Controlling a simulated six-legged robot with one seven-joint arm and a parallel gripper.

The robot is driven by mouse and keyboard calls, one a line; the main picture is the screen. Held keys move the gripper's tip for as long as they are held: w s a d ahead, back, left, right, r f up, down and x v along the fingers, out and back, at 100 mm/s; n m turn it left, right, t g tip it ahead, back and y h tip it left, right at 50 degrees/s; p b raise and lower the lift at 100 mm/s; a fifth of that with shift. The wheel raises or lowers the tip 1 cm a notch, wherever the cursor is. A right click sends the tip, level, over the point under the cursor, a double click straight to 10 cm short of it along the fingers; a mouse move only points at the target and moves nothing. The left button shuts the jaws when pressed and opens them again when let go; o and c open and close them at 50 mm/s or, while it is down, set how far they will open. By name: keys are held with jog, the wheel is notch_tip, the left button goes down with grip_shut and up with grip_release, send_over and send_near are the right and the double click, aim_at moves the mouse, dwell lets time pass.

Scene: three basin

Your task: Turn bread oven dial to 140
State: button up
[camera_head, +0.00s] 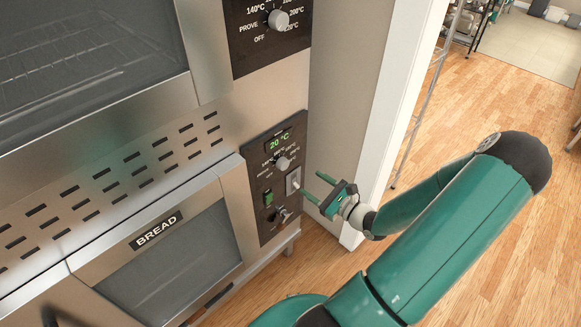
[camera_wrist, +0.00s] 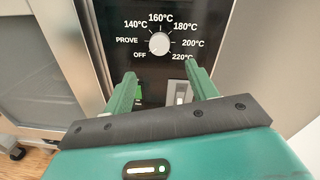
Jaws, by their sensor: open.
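The bread oven (camera_head: 172,262), labelled BREAD, has a black control panel (camera_head: 262,222) on its right. The panel's green display (camera_head: 279,142) reads 20 °C. The round silver dial (camera_head: 283,163) sits just below it. In the wrist view the dial (camera_wrist: 159,43) is ringed by OFF, PROVE and 140 to 220 °C marks; I cannot tell where its pointer is. My gripper (camera_head: 312,186) is open and empty, in front of the panel and to the right of the dial. In the wrist view its fingers (camera_wrist: 161,75) stand apart below the dial, not around it.
A green switch (camera_head: 268,198), a grey lever switch (camera_head: 293,181) and a lower knob (camera_head: 284,215) share the panel. Another oven's dial (camera_head: 278,20) is above. A white door frame (camera_head: 386,100) stands close right; wooden floor (camera_head: 490,110) lies beyond.

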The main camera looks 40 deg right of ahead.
aim_at(285, 166)
jog(key=w, duration=0.7)
jog(key=w+a, duration=0.1)
jog(key=w, duration=0.2)
jog(key=shift+w, duration=0.2)
jog(key=c, duration=1)
